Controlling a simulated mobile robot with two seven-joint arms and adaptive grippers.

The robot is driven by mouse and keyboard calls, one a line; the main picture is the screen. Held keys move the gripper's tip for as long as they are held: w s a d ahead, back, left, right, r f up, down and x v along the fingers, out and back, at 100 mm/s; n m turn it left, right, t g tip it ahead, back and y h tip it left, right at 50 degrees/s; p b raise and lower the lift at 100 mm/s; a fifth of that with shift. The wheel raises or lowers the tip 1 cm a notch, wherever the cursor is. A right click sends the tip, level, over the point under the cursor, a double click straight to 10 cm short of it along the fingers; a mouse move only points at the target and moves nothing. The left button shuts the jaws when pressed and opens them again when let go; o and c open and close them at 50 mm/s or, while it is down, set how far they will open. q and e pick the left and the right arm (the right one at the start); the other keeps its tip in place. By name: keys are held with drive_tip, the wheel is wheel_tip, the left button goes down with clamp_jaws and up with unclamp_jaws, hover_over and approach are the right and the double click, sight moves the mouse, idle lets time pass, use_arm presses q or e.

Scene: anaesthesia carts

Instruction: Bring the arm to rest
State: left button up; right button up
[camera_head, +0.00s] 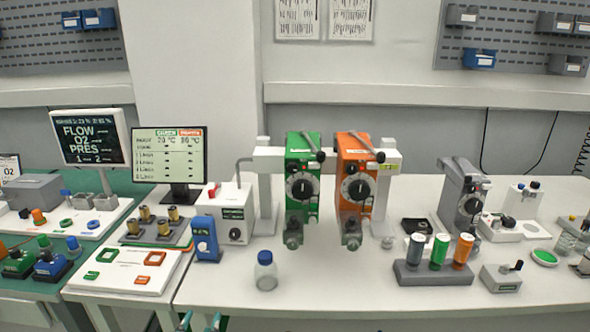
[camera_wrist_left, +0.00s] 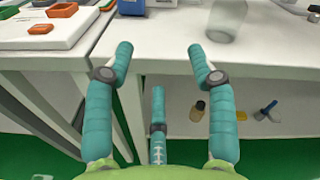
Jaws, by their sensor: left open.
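My left gripper (camera_wrist_left: 158,62) has teal-wrapped fingers standing well apart, with nothing between them. In the left wrist view it is in front of the white table's front edge. In the head view only the fingertips of the left gripper (camera_head: 200,321) show at the bottom edge, below the table's front. A clear bottle with a blue cap (camera_head: 265,270) stands on the table, up and to the right of the fingertips. The lower part of the bottle (camera_wrist_left: 226,20) also shows at the top of the left wrist view, apart from the fingers. My right gripper is not in view.
Green (camera_head: 302,180) and orange (camera_head: 356,185) vaporizers hang on a rail at the middle. A blue meter (camera_head: 206,238) stands near the table's left part. A rack with three coloured cylinders (camera_head: 433,274) is at the right. Small items (camera_wrist_left: 200,108) lie beneath the table.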

use_arm(q)
drive_tip(key=s+a+f+n+g+y, duration=0.1)
drive_tip(key=a+f+n+g, duration=0.15)
drive_tip(key=f, duration=0.55)
drive_tip(key=a+f+n+g, duration=0.1)
drive_tip(key=f+n+g, duration=0.15)
drive_tip(key=f, duration=0.55)
drive_tip(key=s+a+f+n+g, duration=0.2)
drive_tip(key=s+f+n+g, duration=0.2)
drive_tip(key=s+f+n, duration=0.55)
drive_tip(key=s+d+f+n+g, duration=0.1)
drive_tip(key=s+f+n+g, duration=0.1)
drive_tip(key=s+f+n, duration=0.2)
drive_tip(key=s+d+f+n+g, duration=0.1)
drive_tip(key=s+f+n+g, duration=0.2)
drive_tip(key=s+f, duration=0.7)
drive_tip(key=s+d+f+n+g, duration=0.1)
drive_tip(key=s+f+n, duration=0.5)
drive_tip(key=s, duration=1.2)
drive_tip(key=shift+s+f+g+h, duration=0.3)
drive_tip(key=shift+s+f+g, duration=0.1)
drive_tip(key=shift+f+g, duration=0.45)
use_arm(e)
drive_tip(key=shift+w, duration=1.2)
